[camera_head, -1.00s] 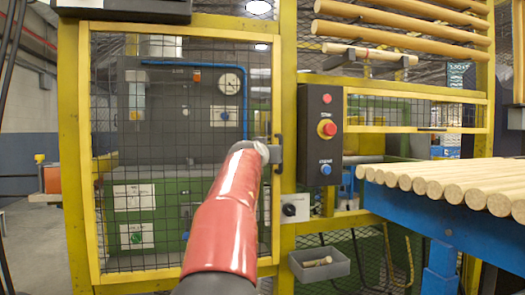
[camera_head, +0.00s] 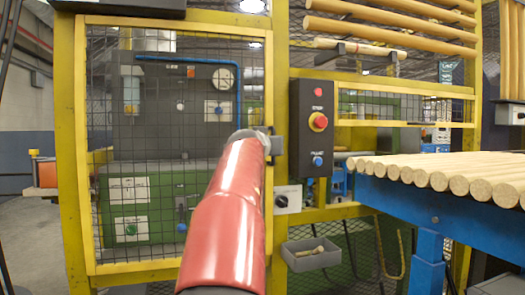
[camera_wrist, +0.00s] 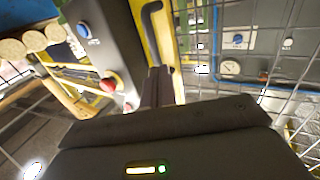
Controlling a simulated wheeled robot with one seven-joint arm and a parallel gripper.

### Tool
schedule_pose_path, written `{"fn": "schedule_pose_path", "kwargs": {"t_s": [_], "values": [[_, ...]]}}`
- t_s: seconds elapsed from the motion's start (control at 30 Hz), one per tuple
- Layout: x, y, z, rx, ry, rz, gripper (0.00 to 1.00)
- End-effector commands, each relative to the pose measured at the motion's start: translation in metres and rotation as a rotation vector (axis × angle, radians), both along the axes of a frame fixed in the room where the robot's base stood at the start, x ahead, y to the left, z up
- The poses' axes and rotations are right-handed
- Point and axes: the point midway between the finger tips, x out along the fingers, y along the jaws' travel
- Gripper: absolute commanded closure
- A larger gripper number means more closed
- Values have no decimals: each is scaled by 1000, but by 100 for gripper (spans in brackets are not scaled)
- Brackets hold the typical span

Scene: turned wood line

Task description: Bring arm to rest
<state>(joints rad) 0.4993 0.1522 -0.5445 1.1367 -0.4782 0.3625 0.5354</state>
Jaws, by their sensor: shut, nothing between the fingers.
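My red arm reaches forward and up to the latch edge of a yellow-framed mesh gate (camera_head: 266,75). Its far end hides most of my gripper in the head view. In the wrist view my gripper (camera_wrist: 157,88) shows two dark fingers close together, with nothing between them. A dark bent gate handle (camera_wrist: 150,8) is just beyond the fingers; I cannot tell whether they touch it. In the head view the gate looks closed against its post.
A dark control box (camera_head: 311,100) with a red stop button and a blue button is right of the gate post. A blue table (camera_head: 400,200) bearing wooden rods stands at the right. A grey bin (camera_head: 312,258) hangs low beside the gate. Open floor shows at far left.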

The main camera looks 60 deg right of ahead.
Motion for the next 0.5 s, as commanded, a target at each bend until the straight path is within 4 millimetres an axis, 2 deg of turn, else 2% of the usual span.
{"fn": "schedule_pose_path", "kwargs": {"t_s": [0.03,0.23,0.5], "values": [[-9,8,-6,1,-3,3,100],[-39,31,-6,1,-1,0,100],[-56,45,-4,3,2,-1,100]]}}
